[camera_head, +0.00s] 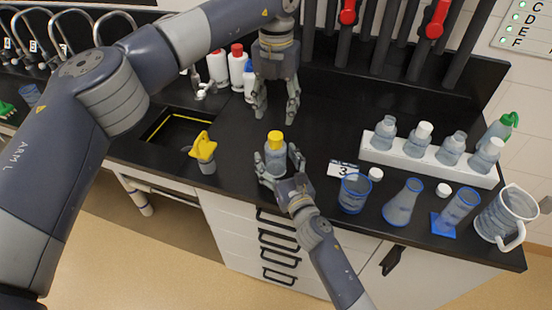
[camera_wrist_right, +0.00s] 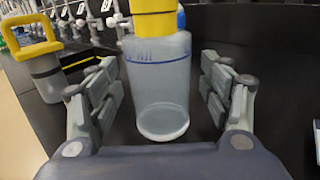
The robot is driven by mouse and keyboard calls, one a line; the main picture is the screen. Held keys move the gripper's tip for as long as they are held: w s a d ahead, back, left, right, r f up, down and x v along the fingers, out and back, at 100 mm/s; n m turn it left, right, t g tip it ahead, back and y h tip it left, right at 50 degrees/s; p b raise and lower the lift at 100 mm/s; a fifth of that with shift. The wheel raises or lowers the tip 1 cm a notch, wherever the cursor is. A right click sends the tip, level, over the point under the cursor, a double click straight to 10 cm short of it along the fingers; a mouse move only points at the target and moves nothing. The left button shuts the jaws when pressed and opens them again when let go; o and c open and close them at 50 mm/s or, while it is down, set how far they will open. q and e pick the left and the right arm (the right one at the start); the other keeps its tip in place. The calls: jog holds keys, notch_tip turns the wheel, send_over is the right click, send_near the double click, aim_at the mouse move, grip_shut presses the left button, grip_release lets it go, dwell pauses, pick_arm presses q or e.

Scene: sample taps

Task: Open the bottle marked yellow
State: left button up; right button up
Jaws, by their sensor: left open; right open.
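The bottle with the yellow cap (camera_head: 275,158) stands upright on the black bench in the head view. Its yellow cap (camera_head: 275,140) is on. My right gripper (camera_head: 280,165) is open, with its fingers on either side of the bottle body. In the right wrist view, the clear bottle (camera_wrist_right: 160,90) stands between the fingers of my right gripper (camera_wrist_right: 160,95), with gaps visible on both sides. My left gripper (camera_head: 276,112) is open and empty, pointing down above and behind the bottle.
A sink (camera_head: 160,140) and a yellow-handled container (camera_head: 204,152) are at left. A white rack (camera_head: 400,160) of bottles stands at right. A beaker (camera_head: 354,193), flask (camera_head: 402,203), cylinder (camera_head: 458,210) and jug (camera_head: 505,215) line the front right. Red-and-white bottles (camera_head: 237,65) stand behind.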

aim_at(276, 136)
pick_arm(q)
jog(key=shift+w+a+f, duration=0.1)
jog(key=shift+w+f, duration=0.05)
jog(key=shift+w, duration=0.05)
pick_arm(e)
jog(key=shift+w+a+f, duration=0.1)
jog(key=shift+w, duration=0.05)
pick_arm(q)
jog(key=shift+s, duration=0.1)
pick_arm(e)
grip_shut()
pick_arm(q)
jog(key=shift+m, duration=1.2)
jog(key=m, duration=1.8)
jog(key=shift+m, duration=0.4)
jog(key=m, duration=0.4)
jog(key=shift+m, duration=0.3)
jog(key=m, duration=0.4)
jog(key=shift+m, duration=0.4)
jog(key=m, duration=0.5)
jog(key=shift+f, duration=0.3)
notch_tip(276, 136, down, 7)
jog(key=shift+f, duration=0.15)
